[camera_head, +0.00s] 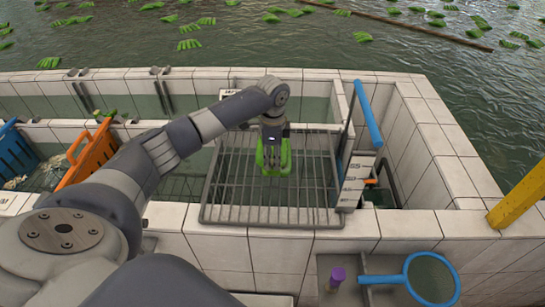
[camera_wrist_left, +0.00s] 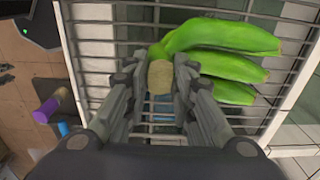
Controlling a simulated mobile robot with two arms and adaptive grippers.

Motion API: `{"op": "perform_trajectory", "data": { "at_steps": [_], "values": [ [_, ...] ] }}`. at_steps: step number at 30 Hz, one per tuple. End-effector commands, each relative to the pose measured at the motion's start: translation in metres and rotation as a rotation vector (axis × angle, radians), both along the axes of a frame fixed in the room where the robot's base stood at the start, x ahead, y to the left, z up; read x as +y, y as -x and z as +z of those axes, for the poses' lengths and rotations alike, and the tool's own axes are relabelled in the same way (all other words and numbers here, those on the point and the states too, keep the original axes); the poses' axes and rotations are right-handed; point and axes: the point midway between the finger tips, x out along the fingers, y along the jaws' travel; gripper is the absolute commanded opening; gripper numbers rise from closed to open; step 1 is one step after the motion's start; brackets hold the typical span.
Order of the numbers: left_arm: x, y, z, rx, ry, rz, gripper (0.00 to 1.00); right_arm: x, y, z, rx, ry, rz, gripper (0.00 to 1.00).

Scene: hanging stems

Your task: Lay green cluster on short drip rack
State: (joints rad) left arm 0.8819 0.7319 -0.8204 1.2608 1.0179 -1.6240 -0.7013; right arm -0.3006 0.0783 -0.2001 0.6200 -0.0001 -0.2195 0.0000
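The green cluster (camera_head: 285,158) of bananas is over the middle of the short drip rack (camera_head: 320,180), a grey wire grid on the tiled tank walls. My left gripper (camera_head: 270,153) points down at the cluster. In the left wrist view its fingers (camera_wrist_left: 160,82) are closed around the cut brown crown of the cluster (camera_wrist_left: 225,37), and the fruits extend to the right over the rack bars (camera_wrist_left: 160,14). I cannot tell whether the fruits touch the bars. My right gripper is not in view.
A blue-handled tool (camera_head: 368,114) and a white marked board (camera_head: 355,182) stand at the rack's right side. An orange crate (camera_head: 88,150) and a blue crate (camera_head: 14,152) are at the left.

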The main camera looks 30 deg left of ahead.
Motion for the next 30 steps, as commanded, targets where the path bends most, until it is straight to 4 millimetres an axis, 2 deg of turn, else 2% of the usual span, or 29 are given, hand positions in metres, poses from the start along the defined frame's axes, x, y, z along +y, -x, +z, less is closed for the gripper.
{"op": "perform_trajectory", "data": {
  "at_steps": [1,3,12,16,20,30],
  "values": [
    [0.000,-0.002,0.003,-0.007,0.000,0.000,0.35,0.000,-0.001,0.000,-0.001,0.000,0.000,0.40],
    [0.000,-0.002,0.003,-0.006,0.000,0.000,0.47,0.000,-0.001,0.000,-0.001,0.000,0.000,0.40],
    [0.000,0.002,-0.002,0.006,0.000,0.000,0.47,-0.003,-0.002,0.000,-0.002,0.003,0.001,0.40],
    [0.000,0.000,0.007,0.002,0.000,0.000,0.47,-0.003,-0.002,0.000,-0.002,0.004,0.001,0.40],
    [0.000,0.000,0.029,-0.002,0.000,-0.001,0.47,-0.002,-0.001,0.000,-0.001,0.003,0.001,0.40],
    [-0.001,0.000,0.099,-0.005,0.000,0.000,0.47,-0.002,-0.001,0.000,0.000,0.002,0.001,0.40]
  ]
}}
